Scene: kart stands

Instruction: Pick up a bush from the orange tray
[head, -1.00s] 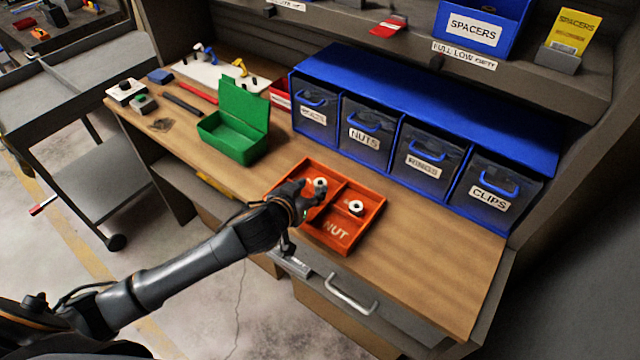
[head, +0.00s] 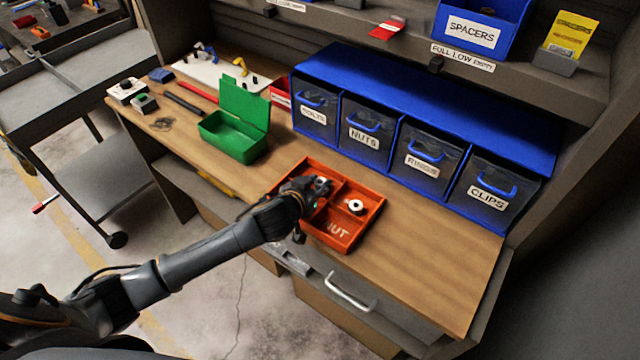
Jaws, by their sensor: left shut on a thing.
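The orange tray (head: 372,224) lies on the wooden workbench and is split into compartments, with "NUT" lettering on its front part. One bush (head: 356,207), a pale ring with a dark hole, sits in the right compartment. My left gripper (head: 318,187) is over the tray's left compartment, shut on another bush (head: 324,181). The fingers hide most of that bush, and I cannot tell whether it is clear of the tray floor. My right gripper is not in view.
A green open box (head: 232,138) stands behind and left of the tray. Blue-framed bins (head: 370,132) line the back of the bench. A drawer handle (head: 349,293) juts out in front. The bench right of the tray is clear.

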